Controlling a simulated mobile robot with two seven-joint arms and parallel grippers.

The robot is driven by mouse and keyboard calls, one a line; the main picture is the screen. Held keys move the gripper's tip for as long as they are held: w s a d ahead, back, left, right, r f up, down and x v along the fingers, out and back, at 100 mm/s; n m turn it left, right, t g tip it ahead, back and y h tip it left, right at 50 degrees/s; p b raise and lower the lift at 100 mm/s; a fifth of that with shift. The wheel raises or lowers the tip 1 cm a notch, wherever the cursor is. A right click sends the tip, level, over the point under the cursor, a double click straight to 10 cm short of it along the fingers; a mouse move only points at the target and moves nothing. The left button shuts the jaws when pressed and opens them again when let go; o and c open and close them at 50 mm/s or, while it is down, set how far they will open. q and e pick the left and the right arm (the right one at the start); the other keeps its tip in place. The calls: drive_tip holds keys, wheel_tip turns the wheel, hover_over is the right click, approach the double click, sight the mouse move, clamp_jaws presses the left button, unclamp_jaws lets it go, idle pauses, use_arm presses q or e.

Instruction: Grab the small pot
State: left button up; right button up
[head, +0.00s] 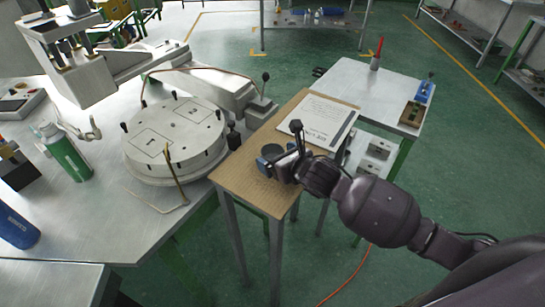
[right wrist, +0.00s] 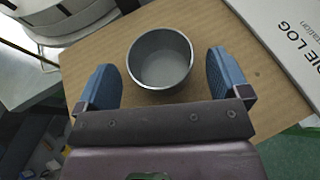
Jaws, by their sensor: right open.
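The small pot is a grey round cup, open at the top. It stands upright on the wooden table in the right wrist view (right wrist: 160,65), just ahead of my right gripper (right wrist: 162,85). The two blue fingers are wide apart, one on each side of the pot's near part, with gaps between them and its wall. In the head view the pot (head: 259,150) shows as a dark disc behind my right gripper (head: 270,162), which partly hides it. My left gripper is not in view.
The wooden table (head: 245,186) also bears a die log sheet (head: 316,121) behind the gripper. A round white machine plate (head: 175,135) stands on the metal bench to the left. A green can (head: 66,155) is farther left. A metal table (head: 372,88) adjoins at the back right.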

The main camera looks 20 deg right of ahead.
drive_tip(key=shift+x, duration=0.9)
drive_tip(key=c, duration=1)
drive_tip(key=shift+r, duration=0.15)
